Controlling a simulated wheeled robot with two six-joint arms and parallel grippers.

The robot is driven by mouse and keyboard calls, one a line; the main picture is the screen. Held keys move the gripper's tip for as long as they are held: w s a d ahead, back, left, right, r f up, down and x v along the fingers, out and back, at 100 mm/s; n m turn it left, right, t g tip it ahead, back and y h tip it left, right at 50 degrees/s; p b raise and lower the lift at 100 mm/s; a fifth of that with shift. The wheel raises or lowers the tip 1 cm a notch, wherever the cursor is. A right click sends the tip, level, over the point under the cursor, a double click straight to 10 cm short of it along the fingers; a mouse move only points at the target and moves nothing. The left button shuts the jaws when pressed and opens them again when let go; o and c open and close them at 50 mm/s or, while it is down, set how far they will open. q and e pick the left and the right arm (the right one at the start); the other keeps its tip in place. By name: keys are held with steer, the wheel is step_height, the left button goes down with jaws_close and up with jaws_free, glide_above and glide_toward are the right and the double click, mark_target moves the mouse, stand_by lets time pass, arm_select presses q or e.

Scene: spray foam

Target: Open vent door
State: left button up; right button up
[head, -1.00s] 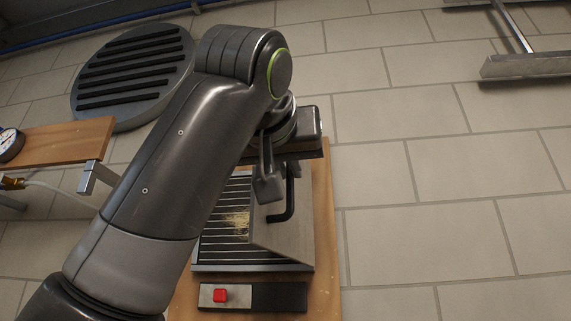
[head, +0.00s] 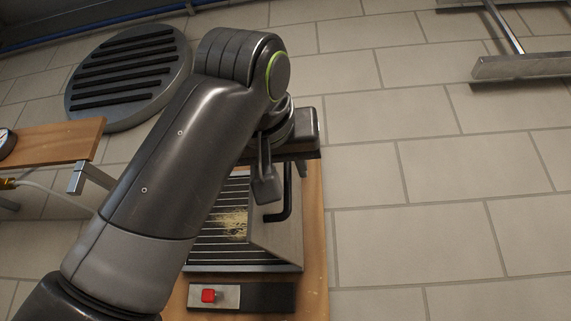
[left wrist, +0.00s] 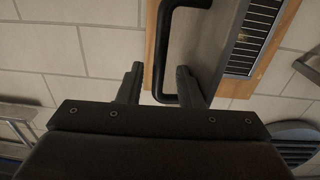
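The vent door (head: 277,238) is a grey metal panel with a black bar handle (head: 287,192). It stands partly open, swung out from the slatted vent (head: 205,245), with its left edge away from the slats. Yellowish foam (head: 233,222) shows on the slats beside it. My left gripper (head: 268,185) is at the handle; my arm hides part of the vent. In the left wrist view the fingers of my left gripper (left wrist: 160,85) are apart, with the handle (left wrist: 163,50) between them. Whether a finger touches the handle I cannot tell. My right gripper is out of view.
The vent sits on a wooden board (head: 315,230) on a tiled wall, above a red button (head: 209,295). A round slatted vent (head: 125,75) is at upper left, a wooden shelf (head: 55,143) at left. A metal rail (head: 520,67) is at upper right. The wall to the right is bare.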

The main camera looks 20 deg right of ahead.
arm_select(q)
steer(key=shift+s+a+f+b, duration=0.2)
steer(key=shift+s+b, duration=0.1)
steer(key=shift+s, duration=0.2)
steer(key=b+v, duration=0.6)
steer(key=v, duration=1)
steer(key=shift+s+a+r, duration=0.1)
steer(key=shift+s, duration=0.05)
